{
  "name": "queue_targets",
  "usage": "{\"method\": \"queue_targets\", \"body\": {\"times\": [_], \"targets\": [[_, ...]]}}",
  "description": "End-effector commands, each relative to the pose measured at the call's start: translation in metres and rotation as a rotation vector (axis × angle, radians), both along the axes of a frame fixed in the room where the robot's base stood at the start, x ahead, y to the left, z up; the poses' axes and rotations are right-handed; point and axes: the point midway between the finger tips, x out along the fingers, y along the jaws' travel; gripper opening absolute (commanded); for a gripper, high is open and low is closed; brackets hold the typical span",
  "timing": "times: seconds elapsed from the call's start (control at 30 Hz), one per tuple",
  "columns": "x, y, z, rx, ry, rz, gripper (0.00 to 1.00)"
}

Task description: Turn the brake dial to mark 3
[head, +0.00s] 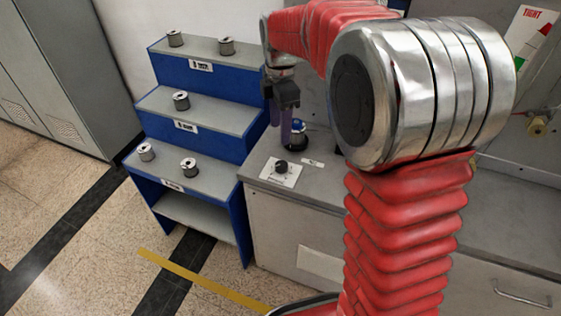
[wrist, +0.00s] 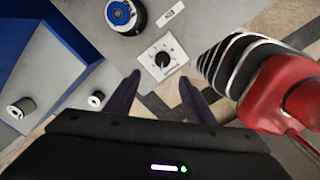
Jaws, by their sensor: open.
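The brake dial (head: 281,167) is a black knob on a white plate on the grey worktop. In the wrist view the dial (wrist: 162,59) shows with scale marks around it, beyond the fingertips; the numbers and the knob's setting are too small to read. My gripper (head: 281,132) has two purple fingers pointing down, behind and above the dial in the head view. In the wrist view my gripper (wrist: 159,78) is open, with nothing between its fingers and apart from the dial.
A round blue-centred fixture (head: 297,136) stands on the worktop close behind the dial, near my fingers. A small white label (head: 312,162) lies beside the dial. Blue stepped shelves (head: 203,68) with several spools stand to the left. The floor (head: 60,235) at the left front is free.

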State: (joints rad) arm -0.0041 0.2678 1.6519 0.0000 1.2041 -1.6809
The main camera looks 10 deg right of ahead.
Motion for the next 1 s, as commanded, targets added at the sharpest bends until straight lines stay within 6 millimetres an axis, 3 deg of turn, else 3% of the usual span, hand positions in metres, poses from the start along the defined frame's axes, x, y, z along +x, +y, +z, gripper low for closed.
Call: {"method": "queue_targets", "body": {"times": [0.27,0.67,0.87,1.0], "targets": [[-0.004,0.000,0.002,-0.002,0.018,0.222,0.49],[-0.004,0.001,0.001,-0.002,0.018,0.241,0.49],[-0.005,0.001,-0.010,-0.002,0.020,0.240,0.49],[-0.005,0.001,-0.027,-0.002,0.021,0.239,0.49]]}}
